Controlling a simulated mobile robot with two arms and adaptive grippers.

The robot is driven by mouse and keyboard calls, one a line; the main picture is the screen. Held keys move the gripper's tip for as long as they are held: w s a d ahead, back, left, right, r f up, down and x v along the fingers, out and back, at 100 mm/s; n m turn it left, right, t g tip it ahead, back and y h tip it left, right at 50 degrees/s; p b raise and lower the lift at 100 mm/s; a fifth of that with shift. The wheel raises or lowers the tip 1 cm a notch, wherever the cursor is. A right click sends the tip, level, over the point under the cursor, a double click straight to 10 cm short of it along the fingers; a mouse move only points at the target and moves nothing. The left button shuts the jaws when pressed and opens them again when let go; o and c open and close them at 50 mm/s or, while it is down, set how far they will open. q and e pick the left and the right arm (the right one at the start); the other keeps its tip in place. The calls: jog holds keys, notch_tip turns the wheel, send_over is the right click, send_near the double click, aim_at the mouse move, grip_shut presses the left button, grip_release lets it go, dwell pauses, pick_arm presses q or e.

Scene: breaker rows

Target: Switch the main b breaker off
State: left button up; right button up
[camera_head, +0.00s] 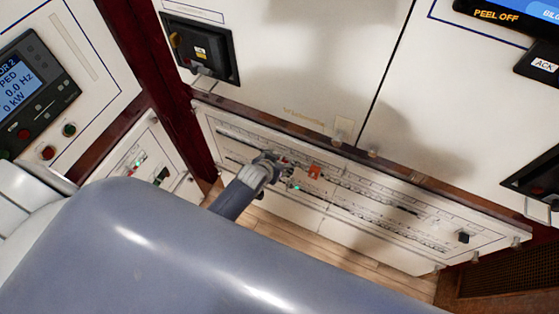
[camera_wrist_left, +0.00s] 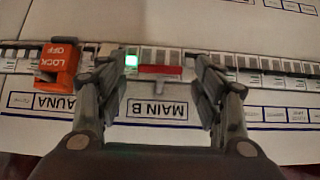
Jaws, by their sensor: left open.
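The main b breaker (camera_wrist_left: 160,72) shows in the left wrist view as a red bar with a small grey toggle below it, above the "MAIN B" label (camera_wrist_left: 173,109). A green light (camera_wrist_left: 131,60) is lit just left of it. My left gripper (camera_wrist_left: 158,64) is open, with one finger on either side of the breaker; I cannot tell whether they touch anything. In the head view my left gripper (camera_head: 284,163) is at the low breaker panel (camera_head: 470,217), and the breaker itself is too small to make out there. My right gripper is not in view.
An orange lock-off block (camera_wrist_left: 59,65) sits left of my gripper in the wrist view, close to the left finger; it also shows in the head view (camera_head: 314,172). More breakers line the row on both sides. A black handle (camera_head: 463,237) is at the panel's right end.

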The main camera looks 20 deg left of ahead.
pick_arm(q)
jog(key=shift+c, duration=0.6)
jog(key=c, duration=0.9)
jog(key=shift+c, duration=0.3)
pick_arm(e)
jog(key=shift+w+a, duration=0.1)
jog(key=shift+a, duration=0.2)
pick_arm(q)
jog(key=shift+o, duration=0.2)
jog(key=shift+f, duration=0.1)
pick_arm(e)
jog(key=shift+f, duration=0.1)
